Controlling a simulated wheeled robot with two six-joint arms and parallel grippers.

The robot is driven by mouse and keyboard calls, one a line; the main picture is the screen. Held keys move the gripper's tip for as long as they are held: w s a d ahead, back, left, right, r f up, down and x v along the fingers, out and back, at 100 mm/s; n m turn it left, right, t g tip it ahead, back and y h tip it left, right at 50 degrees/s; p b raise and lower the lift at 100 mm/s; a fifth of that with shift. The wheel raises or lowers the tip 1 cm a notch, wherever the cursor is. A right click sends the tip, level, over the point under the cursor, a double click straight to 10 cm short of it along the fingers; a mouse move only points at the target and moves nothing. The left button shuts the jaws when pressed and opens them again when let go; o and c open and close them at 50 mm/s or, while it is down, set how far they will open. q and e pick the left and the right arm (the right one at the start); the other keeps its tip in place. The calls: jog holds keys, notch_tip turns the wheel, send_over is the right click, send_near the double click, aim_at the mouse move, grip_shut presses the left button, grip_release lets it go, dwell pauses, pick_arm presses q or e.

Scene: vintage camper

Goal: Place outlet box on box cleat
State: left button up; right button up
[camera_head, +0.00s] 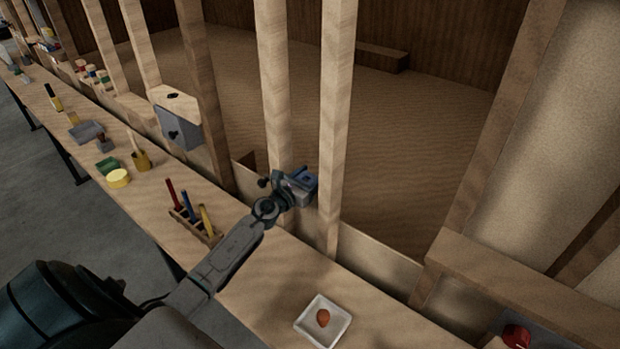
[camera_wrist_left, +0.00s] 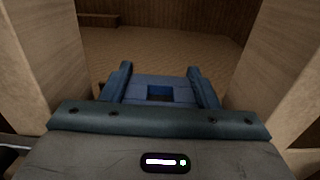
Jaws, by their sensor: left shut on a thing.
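The outlet box is a small blue box (camera_head: 306,177) with a square opening. My left gripper (camera_head: 297,187) is shut on it and holds it between two upright wooden studs above the back of the workbench. In the left wrist view the outlet box (camera_wrist_left: 178,86) sits between the two fingers of my left gripper (camera_wrist_left: 160,88), with a stud on each side. I cannot pick out the box cleat with certainty; the arm and box may cover it. My right gripper is not in view.
The near stud (camera_head: 337,120) and the other stud (camera_head: 274,90) flank the gripper closely. On the workbench (camera_head: 255,285) stand a wooden rack (camera_head: 208,233) with tools and a white tray (camera_head: 338,329) with an orange-brown thing. A grey box (camera_head: 178,129) is mounted farther left.

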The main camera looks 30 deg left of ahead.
pick_arm(q)
jog(key=shift+f, duration=0.1)
jog(key=o, duration=1.1)
jog(key=shift+s+a+b, duration=0.15)
jog(key=shift+s, duration=1.85)
jog(key=shift+s+a+b, duration=0.15)
jog(key=shift+s+b, duration=0.05)
jog(key=shift+s, duration=1.85)
jog(key=shift+s+a+b, duration=0.15)
jog(key=shift+s, duration=1.85)
